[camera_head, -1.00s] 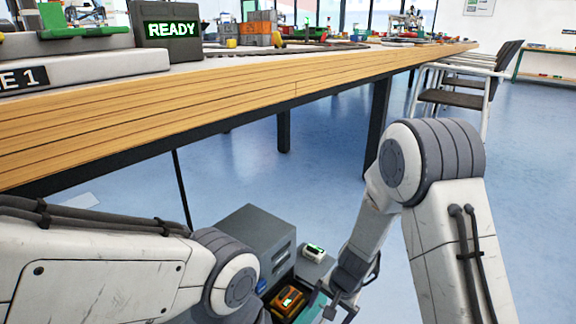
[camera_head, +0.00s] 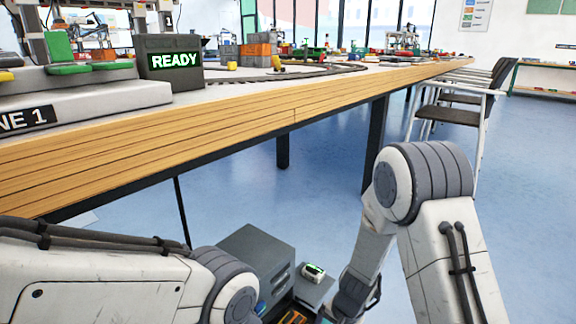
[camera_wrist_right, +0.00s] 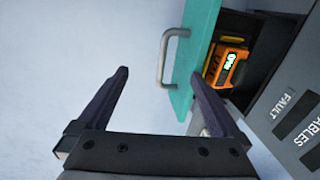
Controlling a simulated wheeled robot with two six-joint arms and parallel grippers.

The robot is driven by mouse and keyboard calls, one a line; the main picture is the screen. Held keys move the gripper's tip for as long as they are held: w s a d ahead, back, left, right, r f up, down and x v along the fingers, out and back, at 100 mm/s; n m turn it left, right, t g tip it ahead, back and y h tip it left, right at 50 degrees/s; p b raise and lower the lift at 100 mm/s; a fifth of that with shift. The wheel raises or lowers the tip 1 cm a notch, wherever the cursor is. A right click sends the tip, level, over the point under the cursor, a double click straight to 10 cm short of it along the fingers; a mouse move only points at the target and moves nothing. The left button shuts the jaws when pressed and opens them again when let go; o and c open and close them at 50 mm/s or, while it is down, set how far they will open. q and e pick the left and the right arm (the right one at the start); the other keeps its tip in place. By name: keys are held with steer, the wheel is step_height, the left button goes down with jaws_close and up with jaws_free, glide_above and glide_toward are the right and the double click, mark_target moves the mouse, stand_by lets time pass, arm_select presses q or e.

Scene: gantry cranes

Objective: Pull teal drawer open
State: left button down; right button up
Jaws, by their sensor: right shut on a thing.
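The teal drawer (camera_wrist_right: 199,45) stands open in the right wrist view, its front panel away from the dark grey cabinet (camera_wrist_right: 290,110). A grey bar handle (camera_wrist_right: 164,60) sticks out from its front. An orange device with a lit green display (camera_wrist_right: 228,62) lies inside the drawer. My right gripper (camera_wrist_right: 158,75) has its two dark fingers apart; the handle shows just beyond the tips, and I see no finger pressed on it. In the head view the cabinet (camera_head: 250,243) is low in the middle, with the drawer mostly below the frame. My left gripper is out of view.
A long wooden-edged table (camera_head: 190,125) runs above the cabinet, with a READY display (camera_head: 175,60) on it. Chairs (camera_head: 455,110) stand at the right; blue floor is clear between.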

steer(key=p, duration=0.2)
steer(key=s+d+p, duration=0.1)
steer(key=p, duration=0.1)
steer(key=shift+s+d+r+h, duration=0.25)
steer(key=shift+s+d+h, duration=0.05)
steer(key=shift+r, duration=0.1)
